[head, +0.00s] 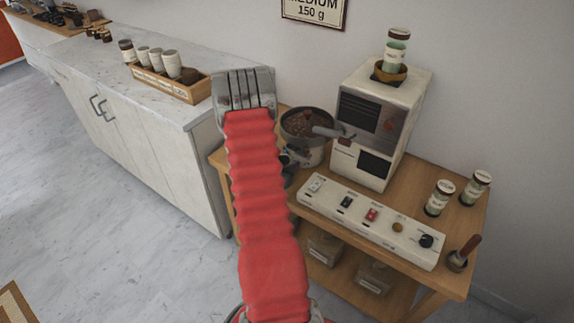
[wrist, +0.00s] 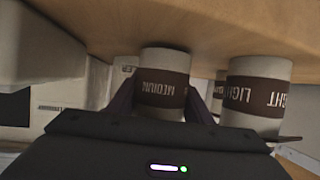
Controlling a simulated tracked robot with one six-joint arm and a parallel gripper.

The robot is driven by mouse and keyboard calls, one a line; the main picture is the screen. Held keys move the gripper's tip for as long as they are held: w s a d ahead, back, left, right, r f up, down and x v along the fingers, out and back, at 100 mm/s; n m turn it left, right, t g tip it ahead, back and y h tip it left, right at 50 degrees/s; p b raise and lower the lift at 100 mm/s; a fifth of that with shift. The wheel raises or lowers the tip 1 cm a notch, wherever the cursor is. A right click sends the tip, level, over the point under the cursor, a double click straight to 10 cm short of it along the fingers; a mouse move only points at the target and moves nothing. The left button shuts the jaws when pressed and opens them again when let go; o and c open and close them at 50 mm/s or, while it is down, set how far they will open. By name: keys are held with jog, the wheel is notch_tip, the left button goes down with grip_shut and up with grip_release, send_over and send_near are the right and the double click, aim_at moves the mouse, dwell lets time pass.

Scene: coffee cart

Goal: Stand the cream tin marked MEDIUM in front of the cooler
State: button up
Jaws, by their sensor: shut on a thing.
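In the wrist view, which looks upside down, the cream tin marked MEDIUM (wrist: 165,62) has a dark brown band and sits between the fingers of my gripper (wrist: 161,104). My gripper is shut on it. The tin's base is at or close to a wooden surface (wrist: 215,22); I cannot tell whether they touch. In the head view the cooler, a round pan of dark beans (head: 300,124), is on the wooden cart, left of the white machine. My red arm hides part of that area, and I cannot make out the gripper or the held tin there.
In the wrist view a similar tin marked LIGHT (wrist: 258,70) stands close beside the held one. In the head view a switch panel (head: 365,222) lies along the cart's front, with two lidded jars (head: 438,199) at right. A white counter (head: 165,100) carries a wooden tray (head: 185,92).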

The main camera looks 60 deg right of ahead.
jog(key=shift+f, duration=0.2)
jog(key=shift+f, duration=0.1)
jog(key=o, duration=1.3)
jog(key=shift+w+a+r, duration=0.1)
jog(key=shift+a+r, duration=0.2)
jog(key=shift+a, duration=0.15)
jog(key=v, duration=1.1)
